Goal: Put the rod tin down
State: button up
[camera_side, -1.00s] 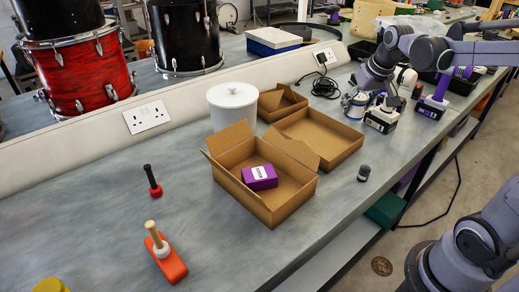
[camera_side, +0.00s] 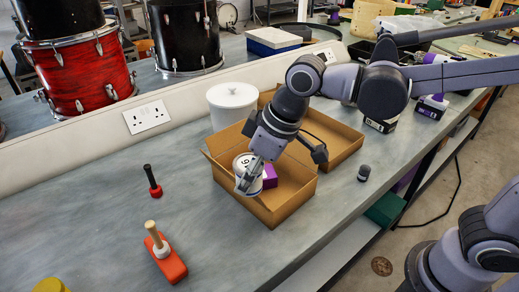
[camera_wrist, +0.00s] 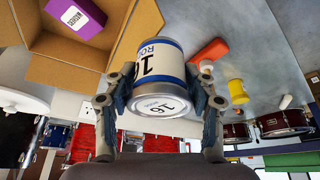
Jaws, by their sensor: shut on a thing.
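The rod tin (camera_wrist: 158,62) is white with a blue band and a large 16 on its side and lid. In the side view the tin (camera_side: 246,172) is over the left part of an open cardboard box (camera_side: 275,212), beside a purple carton (camera_side: 269,177). My gripper (camera_wrist: 162,88) is shut on the tin, one finger on each side. In the side view my gripper (camera_side: 251,174) partly covers the tin.
A white lidded pot (camera_side: 230,105) stands close behind the box. A second cardboard box (camera_side: 340,150) is behind right.

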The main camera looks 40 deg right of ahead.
jog(key=s+a+n, duration=0.2)
jog(key=s+a, duration=0.2)
jog(key=a, duration=0.2)
jog(key=shift+g+y, duration=0.3)
jog(key=shift+d+f, duration=0.2)
jog(key=shift+f, duration=7.65)
jog(key=shift+f, duration=0.1)
jog(key=o, duration=1.3)
jog(key=shift+o, duration=0.2)
